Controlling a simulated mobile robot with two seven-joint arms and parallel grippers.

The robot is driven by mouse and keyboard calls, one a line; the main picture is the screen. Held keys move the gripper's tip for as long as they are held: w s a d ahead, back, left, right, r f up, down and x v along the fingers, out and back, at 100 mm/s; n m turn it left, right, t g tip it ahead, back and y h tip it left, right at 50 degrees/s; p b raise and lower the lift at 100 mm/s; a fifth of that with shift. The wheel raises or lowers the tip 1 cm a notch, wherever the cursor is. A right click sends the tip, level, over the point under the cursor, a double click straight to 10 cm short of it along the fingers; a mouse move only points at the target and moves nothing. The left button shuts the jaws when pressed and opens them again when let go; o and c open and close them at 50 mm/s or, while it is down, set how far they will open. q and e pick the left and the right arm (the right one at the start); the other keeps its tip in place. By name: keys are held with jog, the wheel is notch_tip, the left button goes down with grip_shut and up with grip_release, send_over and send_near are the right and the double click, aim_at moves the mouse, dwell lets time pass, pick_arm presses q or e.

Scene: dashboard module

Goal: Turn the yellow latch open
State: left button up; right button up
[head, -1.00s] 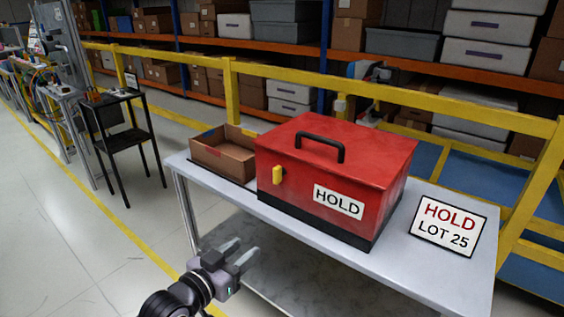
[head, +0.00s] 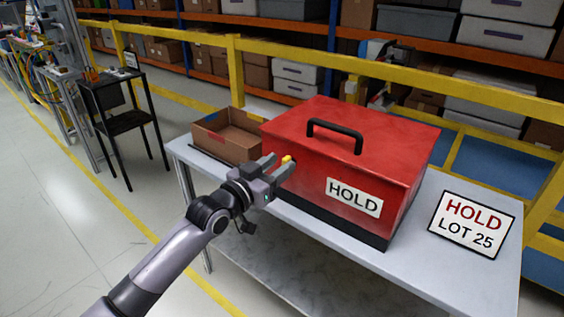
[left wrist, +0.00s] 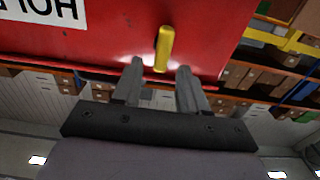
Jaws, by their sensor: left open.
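The yellow latch (head: 287,160) is on the front of the red box (head: 355,135), near its left end. In the head view my left gripper (head: 280,166) is in front of it and hides most of it. In the left wrist view the latch (left wrist: 164,48) stands out on the red face, a long upright bar in that picture. There my left gripper (left wrist: 159,78) is open, with its fingertips on either side of the latch's near end. I cannot tell whether they touch it. My right gripper is not in view.
The red box stands on a grey table (head: 400,280), with an open cardboard box (head: 228,135) to its left and a "HOLD LOT 25" sign (head: 470,224) to its right. A yellow rail (head: 400,72) runs behind. A black stand (head: 122,122) is farther left.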

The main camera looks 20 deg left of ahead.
pick_arm(q)
jog(key=shift+x, duration=0.95)
grip_shut()
